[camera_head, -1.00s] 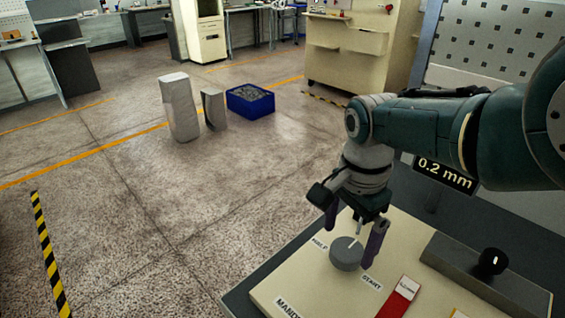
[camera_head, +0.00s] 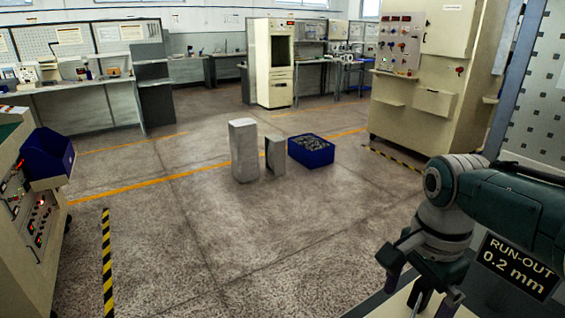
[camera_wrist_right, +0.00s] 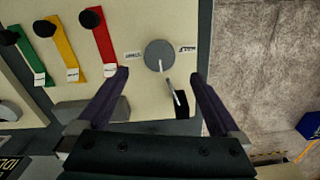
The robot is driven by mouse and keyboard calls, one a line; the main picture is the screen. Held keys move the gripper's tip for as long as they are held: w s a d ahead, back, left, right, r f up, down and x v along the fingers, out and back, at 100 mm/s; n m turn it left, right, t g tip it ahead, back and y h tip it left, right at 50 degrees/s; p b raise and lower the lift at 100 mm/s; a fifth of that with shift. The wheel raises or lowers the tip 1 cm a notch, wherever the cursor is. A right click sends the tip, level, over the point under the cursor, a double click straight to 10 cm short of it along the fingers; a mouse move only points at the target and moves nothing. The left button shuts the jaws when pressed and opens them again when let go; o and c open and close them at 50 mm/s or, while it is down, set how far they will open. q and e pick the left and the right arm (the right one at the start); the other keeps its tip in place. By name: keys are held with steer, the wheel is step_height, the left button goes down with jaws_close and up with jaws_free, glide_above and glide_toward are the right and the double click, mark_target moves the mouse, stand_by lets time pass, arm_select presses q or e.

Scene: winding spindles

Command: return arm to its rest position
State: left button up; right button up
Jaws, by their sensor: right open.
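My right arm comes in at the right of the head view. Its gripper (camera_head: 420,298) points down at the lower edge there, over the cream panel (camera_head: 385,307). The same gripper (camera_wrist_right: 160,75) is open and empty in the right wrist view, with its two purple fingers wide apart. Whether the fingers still flank the knob in height is unclear. My left gripper is in neither view.
Red (camera_wrist_right: 101,40), yellow (camera_wrist_right: 62,45) and green (camera_wrist_right: 33,52) strips with black knobs lie beside the grey knob. A run-out sign (camera_head: 518,268) stands near my arm.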

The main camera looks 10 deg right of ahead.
steer(key=s+a+n+t, duration=0.1)
steer(key=s+n+t, duration=0.1)
steer(key=s+n, duration=0.8)
steer(key=s+a+r+n+t, duration=0.2)
steer(key=s+a+r+n, duration=0.3)
steer(key=s+r+n, duration=0.5)
step_height(320, 180, up, 29)
steer(key=m+p, duration=0.2)
steer(key=p, duration=2.8)
steer(key=shift+s+d, duration=0.15)
steer(key=shift+s, duration=0.2)
